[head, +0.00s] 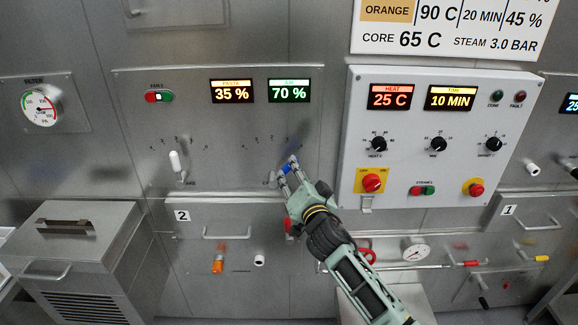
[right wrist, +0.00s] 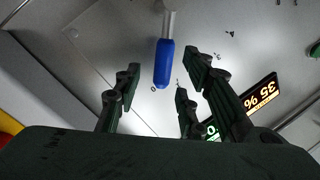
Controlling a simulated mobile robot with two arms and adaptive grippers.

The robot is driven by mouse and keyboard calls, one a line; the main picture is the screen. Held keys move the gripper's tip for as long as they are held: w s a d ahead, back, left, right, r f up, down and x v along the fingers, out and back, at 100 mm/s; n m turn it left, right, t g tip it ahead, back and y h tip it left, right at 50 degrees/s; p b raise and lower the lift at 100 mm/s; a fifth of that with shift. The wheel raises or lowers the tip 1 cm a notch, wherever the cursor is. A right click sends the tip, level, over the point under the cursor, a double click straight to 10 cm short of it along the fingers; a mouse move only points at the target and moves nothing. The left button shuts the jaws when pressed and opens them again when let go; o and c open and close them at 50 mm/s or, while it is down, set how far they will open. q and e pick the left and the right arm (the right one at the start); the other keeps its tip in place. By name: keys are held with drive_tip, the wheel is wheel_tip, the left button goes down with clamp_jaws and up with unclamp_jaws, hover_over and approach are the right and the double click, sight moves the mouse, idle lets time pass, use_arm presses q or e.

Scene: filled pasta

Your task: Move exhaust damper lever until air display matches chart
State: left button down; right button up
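The blue-handled lever (head: 289,166) sits on the steel panel at the tips of my right gripper (head: 287,174). In the right wrist view the blue handle (right wrist: 163,66) hangs from a pale shaft between the spread fingers, with gaps on both sides. My right gripper is open. The green air display (head: 289,90) reads 70 %. The orange display (head: 232,91) beside it reads 35 %. The chart (head: 455,28) at the top right shows ORANGE, 90 C, 20 MIN, 45 %, core 65 C and steam 3.0 BAR. My left gripper is not in view.
A white-handled lever (head: 175,162) stands left on the same panel. A control box (head: 440,130) with knobs and red buttons juts out to the right. A drawer handle (head: 227,234) lies below, and a steel cabinet (head: 82,255) stands at the lower left.

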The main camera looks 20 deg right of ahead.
sight(284, 169)
drive_tip(key=w, duration=0.4)
drive_tip(key=shift+a+r, duration=0.15)
drive_tip(key=shift+a, duration=0.05)
drive_tip(key=shift+w+d, duration=0.1)
drive_tip(key=shift+w, duration=0.45)
drive_tip(key=shift+c, duration=0.3)
clamp_jaws()
